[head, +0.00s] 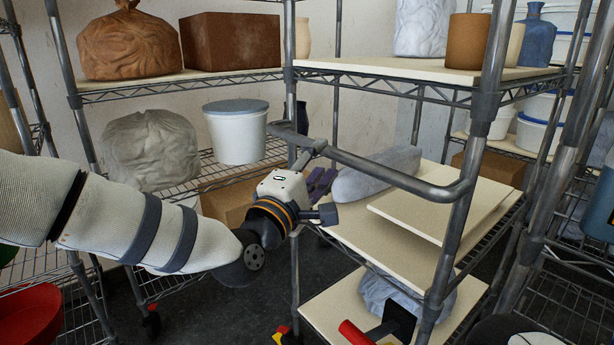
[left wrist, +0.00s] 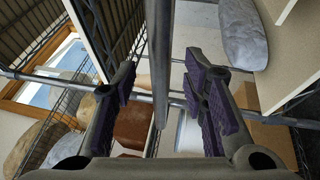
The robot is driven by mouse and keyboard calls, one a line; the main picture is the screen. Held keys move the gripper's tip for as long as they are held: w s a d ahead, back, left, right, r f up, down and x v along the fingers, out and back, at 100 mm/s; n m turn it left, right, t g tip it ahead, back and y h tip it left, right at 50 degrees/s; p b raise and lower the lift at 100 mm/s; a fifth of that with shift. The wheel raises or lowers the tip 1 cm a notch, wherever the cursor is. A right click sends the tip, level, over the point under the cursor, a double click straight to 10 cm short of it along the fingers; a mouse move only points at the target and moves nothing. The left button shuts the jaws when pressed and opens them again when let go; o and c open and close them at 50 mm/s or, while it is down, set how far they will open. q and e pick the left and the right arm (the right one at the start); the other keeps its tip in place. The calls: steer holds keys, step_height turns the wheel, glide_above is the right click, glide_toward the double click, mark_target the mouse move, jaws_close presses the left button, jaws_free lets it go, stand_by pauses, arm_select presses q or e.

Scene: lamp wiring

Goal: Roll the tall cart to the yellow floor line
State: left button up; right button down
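The tall cart (head: 454,240) is a metal-post rack with pale shelf boards, standing right of centre in the head view. A grey push handle (head: 390,174) runs across its near side at mid height. My left gripper (head: 320,184) is at the left end of this handle, beside the cart's left post. In the left wrist view, its purple-padded fingers (left wrist: 166,100) are wide apart. A grey bar (left wrist: 161,50) runs between them in the picture, with gaps on both sides; its depth is unclear. My right gripper is not in view. I cannot make out the yellow floor line.
The cart carries a grey cushion-like bundle (head: 374,175), loose boards and a brown pot (head: 467,41). A wire rack with a white bucket (head: 236,131) and sacks stands at left. Another rack (head: 560,190) is close at right. Dark floor shows between the racks.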

arm_select(q)
steer(key=v, duration=0.7)
steer(key=shift+s+a, duration=0.1)
steer(key=shift+s, duration=0.05)
